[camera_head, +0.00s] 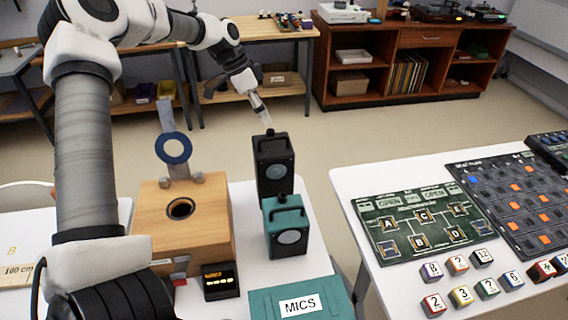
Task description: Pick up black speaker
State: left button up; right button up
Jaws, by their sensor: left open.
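The black speaker (273,168) stands upright on the white table, with a handle on its top and a round cone on its front. A teal speaker (286,230) of like shape stands just in front of it and hides its lower part. My left gripper (265,116) is open and points down, a little above and behind the black speaker's top in the picture. It looks apart from the speaker, with nothing visible in it. My right gripper is not in view.
A wooden box (190,235) with a round hole stands left of the speakers. A small black display (221,282) and a teal MICS case (300,303) are in front. A second table at right holds a green board (420,225), numbered cubes and a dark grid panel (520,205).

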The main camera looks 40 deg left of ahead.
aim_at(274, 138)
pick_arm(q)
jog(key=x, duration=0.2)
jog(key=p+x, duration=0.1)
jog(key=x, duration=0.2)
jog(key=p+x, duration=0.1)
jog(key=x, duration=0.2)
jog(key=shift+s+a+f, duration=0.2)
jog(key=shift+s+f, duration=0.1)
jog(key=shift+w+f, duration=0.2)
jog(key=shift+s+r, duration=0.1)
jog(key=shift+s, duration=0.05)
grip_shut()
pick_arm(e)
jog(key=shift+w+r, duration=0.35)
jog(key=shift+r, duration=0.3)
